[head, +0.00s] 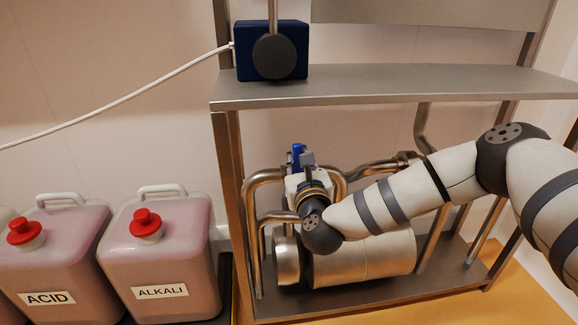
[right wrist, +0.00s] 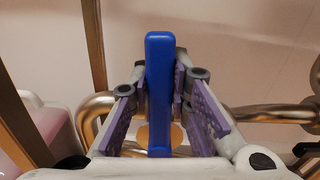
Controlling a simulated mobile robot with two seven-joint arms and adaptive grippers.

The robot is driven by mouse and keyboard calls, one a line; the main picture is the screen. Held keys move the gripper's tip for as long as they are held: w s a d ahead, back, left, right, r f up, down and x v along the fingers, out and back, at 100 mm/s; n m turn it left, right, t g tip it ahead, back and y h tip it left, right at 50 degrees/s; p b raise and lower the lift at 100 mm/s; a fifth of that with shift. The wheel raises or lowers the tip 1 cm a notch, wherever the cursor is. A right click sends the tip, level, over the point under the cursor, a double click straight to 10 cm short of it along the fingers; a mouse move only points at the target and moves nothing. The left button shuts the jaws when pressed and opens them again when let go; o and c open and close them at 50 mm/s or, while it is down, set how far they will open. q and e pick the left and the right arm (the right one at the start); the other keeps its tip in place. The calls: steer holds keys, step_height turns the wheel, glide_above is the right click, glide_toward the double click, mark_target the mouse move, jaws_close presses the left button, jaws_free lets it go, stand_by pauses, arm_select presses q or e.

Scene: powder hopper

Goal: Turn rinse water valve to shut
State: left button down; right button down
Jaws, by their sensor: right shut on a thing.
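The rinse water valve shows as a blue lever handle (head: 297,151) on the steel pipework under the shelf in the head view. In the right wrist view the handle (right wrist: 160,75) is a long blue bar, running up and down the picture between the fingers. My right gripper (head: 301,165) is at the handle, its fingers shut on it from both sides. The valve body and the handle's pivot are hidden behind the gripper. My left gripper is in neither view.
Steel pipes (head: 262,177) bend around the valve, close to the gripper. A steel cylinder (head: 365,262) lies below my arm. A shelf (head: 400,84) with a blue box (head: 248,60) is above. The ALKALI (head: 172,262) and ACID (head: 70,255) canisters stand at left.

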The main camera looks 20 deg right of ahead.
steer(key=shift+s+d+f+m+b, duration=0.15)
steer(key=shift+d+m+b, duration=0.45)
steer(key=shift+m, duration=0.4)
steer(key=shift+d, duration=0.3)
steer(key=shift+d+m, duration=0.2)
steer(key=shift+m, duration=0.1)
steer(key=c, duration=1.5)
jaws_free()
steer(key=shift+s+d, duration=0.1)
steer(key=shift+s, duration=0.05)
steer(key=shift+a+r, duration=0.2)
